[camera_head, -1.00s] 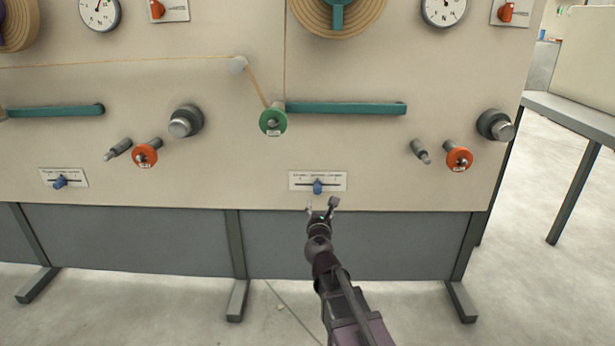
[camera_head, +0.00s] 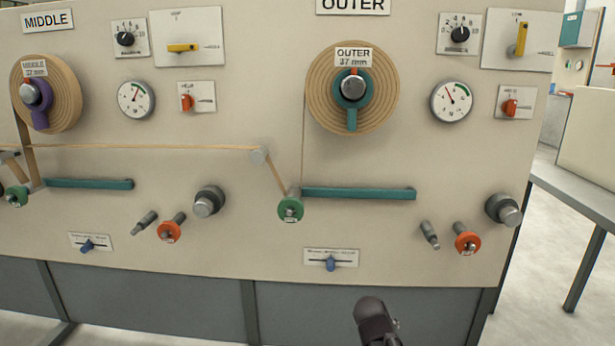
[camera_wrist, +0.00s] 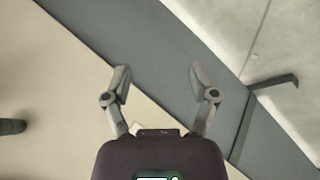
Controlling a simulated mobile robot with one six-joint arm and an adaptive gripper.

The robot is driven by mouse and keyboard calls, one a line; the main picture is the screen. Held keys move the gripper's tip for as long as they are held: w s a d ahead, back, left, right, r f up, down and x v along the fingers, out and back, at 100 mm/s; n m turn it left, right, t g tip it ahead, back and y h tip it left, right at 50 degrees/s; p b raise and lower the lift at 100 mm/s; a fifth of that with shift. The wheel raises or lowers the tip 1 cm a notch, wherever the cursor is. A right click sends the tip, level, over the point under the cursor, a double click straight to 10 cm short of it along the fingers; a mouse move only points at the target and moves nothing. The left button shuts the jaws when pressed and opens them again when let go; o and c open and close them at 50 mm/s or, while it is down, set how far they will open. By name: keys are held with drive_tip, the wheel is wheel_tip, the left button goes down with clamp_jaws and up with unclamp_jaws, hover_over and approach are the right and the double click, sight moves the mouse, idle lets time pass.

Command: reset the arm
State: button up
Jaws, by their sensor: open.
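My gripper (camera_wrist: 160,88) is open and empty in the wrist view, with its two fingers spread apart. Beyond it are the beige machine panel, the grey lower skirt and the pale floor. In the head view only a dark part of my arm shows at the bottom, right of the middle. The fingers are not visible there. It is below the slider with a blue knob (camera_head: 331,263) on the lower panel.
The winder panel (camera_head: 400,150) carries the outer tape roll (camera_head: 322,100), a green roller (camera_head: 290,209), orange rollers and grey knobs that stick out. A grey table (camera_head: 575,205) stands at the right. Open floor shows beside it.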

drive_tip(key=s+a+r+m+g+y+p, duration=0.35)
drive_tip(key=s+m+g+y+p, duration=0.2)
drive_tip(key=s, duration=0.45)
wheel_tip(320, 180, up, 37)
drive_tip(key=p, duration=3.7)
drive_tip(key=shift+w+a+t+h, duration=0.2)
drive_tip(key=shift+a+t+h, duration=0.15)
